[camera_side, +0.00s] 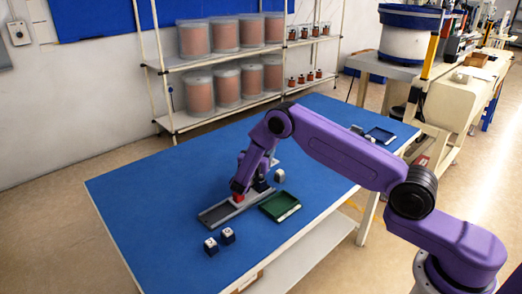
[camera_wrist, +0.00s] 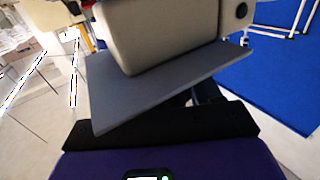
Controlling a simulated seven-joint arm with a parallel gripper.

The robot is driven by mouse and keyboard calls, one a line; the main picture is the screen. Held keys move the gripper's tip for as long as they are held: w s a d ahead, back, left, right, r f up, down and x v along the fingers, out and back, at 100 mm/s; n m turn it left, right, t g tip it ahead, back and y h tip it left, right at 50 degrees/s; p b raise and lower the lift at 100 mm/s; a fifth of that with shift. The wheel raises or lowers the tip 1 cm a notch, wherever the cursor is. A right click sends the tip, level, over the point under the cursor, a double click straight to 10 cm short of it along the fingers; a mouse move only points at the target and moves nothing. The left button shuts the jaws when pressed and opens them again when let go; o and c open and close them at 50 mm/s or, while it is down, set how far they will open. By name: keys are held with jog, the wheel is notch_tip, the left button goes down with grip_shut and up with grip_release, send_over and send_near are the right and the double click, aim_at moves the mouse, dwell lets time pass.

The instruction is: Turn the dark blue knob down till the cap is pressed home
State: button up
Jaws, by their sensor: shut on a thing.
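My gripper (camera_side: 239,192) is at the grey fixture (camera_side: 216,214) on the blue table, pointing down and shut on what appears to be the dark blue knob. Its fingertips and most of the knob are hidden. A dark blue part (camera_wrist: 207,90) shows past the black gripper body in the wrist view. A small red part (camera_side: 238,198) shows right at my gripper in the side view. A dark upright part (camera_side: 262,184) stands just right of it. I cannot make out the cap or how far it is seated.
A green tray (camera_side: 265,207) lies right of the fixture. A small grey object (camera_side: 279,176) stands behind the tray. A dark blue tray (camera_side: 381,142) is at the far right. The table's left part is clear.

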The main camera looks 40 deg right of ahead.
jog(key=shift+m+g+h, duration=0.3)
jog(key=shift+m+g, duration=0.2)
jog(key=shift+g, duration=0.2)
jog(key=o, duration=1)
jog(key=shift+s, duration=0.1)
jog(key=v, duration=1.7)
jog(key=shift+a, duration=0.15)
